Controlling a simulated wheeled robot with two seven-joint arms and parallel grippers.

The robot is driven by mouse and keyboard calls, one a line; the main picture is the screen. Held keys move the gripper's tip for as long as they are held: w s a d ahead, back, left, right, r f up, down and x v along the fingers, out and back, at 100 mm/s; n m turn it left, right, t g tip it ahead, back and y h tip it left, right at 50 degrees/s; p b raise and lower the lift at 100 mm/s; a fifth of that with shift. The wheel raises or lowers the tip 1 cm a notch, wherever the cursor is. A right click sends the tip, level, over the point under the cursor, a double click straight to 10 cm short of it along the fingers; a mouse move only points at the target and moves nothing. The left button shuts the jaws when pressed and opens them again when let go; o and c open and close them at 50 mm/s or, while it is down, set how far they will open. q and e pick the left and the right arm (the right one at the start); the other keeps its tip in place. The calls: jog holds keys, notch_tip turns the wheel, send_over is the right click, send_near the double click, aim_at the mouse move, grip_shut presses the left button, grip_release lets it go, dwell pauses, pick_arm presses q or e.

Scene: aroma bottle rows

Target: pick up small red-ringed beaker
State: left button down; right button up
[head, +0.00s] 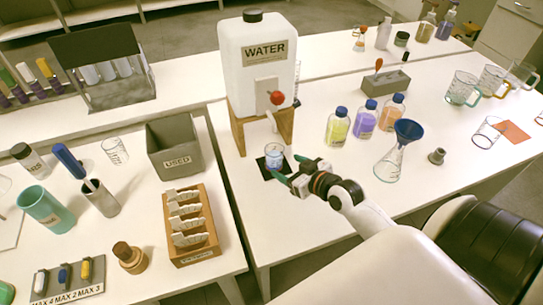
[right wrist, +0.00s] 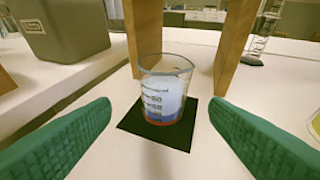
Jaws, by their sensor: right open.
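A small clear beaker (head: 274,155) stands upright on a black square mat (head: 262,170) beneath the water tank's tap. In the right wrist view the beaker (right wrist: 166,92) shows dark markings, pale bluish contents and a red-orange band at its base. My right gripper (head: 289,166) is open just in front of the beaker. Its green fingers show at both lower sides of the wrist view, with the beaker beyond and between the tips, and nothing is held. My left gripper is not in view.
The white water tank (head: 257,50) stands on a wooden stand (head: 238,133) behind the beaker. Several capped bottles and a flask with a blue funnel (head: 408,130) stand to the right. The grey USED bin (head: 174,148) and wooden rack (head: 208,242) are to the left, across a gap between tables.

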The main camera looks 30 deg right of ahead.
aim_at(280, 161)
jog(key=shift+x, duration=1.15)
jog(key=x, duration=0.5)
jog(key=shift+w+d+f, duration=0.15)
jog(key=shift+w+f, duration=0.1)
jog(key=shift+w, duration=0.1)
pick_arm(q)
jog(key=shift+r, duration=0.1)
pick_arm(e)
jog(key=shift+s, duration=0.1)
jog(key=c, duration=1.1)
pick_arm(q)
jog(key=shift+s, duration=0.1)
pick_arm(e)
jog(key=shift+r, duration=0.15)
